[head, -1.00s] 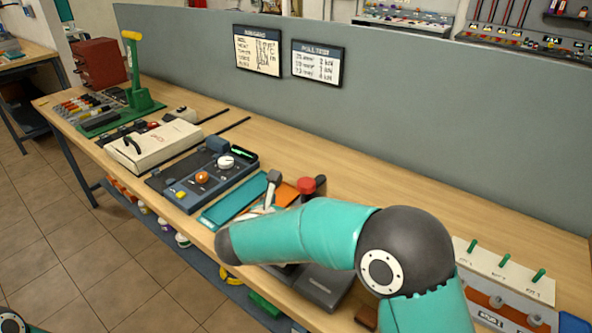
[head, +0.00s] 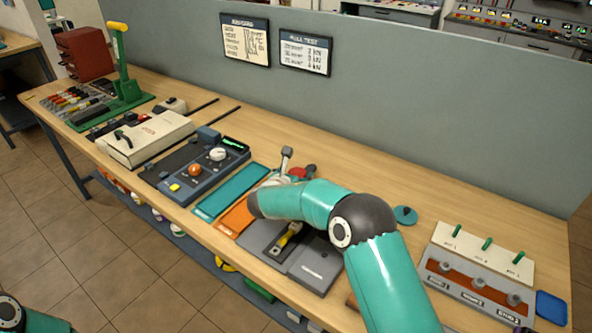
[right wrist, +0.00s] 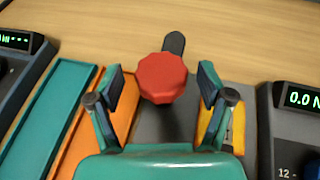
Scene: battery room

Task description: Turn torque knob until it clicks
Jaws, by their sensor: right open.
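A red faceted knob (right wrist: 162,77) stands on a dark grey base in the right wrist view, with a dark bar behind it. My right gripper (right wrist: 161,74) is open, one finger on each side of the knob. Gaps show on both sides. In the head view the red knob (head: 297,173) is partly hidden by my right gripper (head: 296,163) and wrist. Nothing in these frames labels it as the torque knob. A white knob (head: 217,154) sits on a blue-grey device to the left. My left gripper is out of view.
Teal (head: 231,190) and orange (head: 236,217) trays lie left of the grey base. A device reading 0.0 N (right wrist: 303,98) stands close on the right. A green-handled unit (head: 480,265) is at the bench's right. A grey partition (head: 400,120) runs behind the bench; bare wood lies before it.

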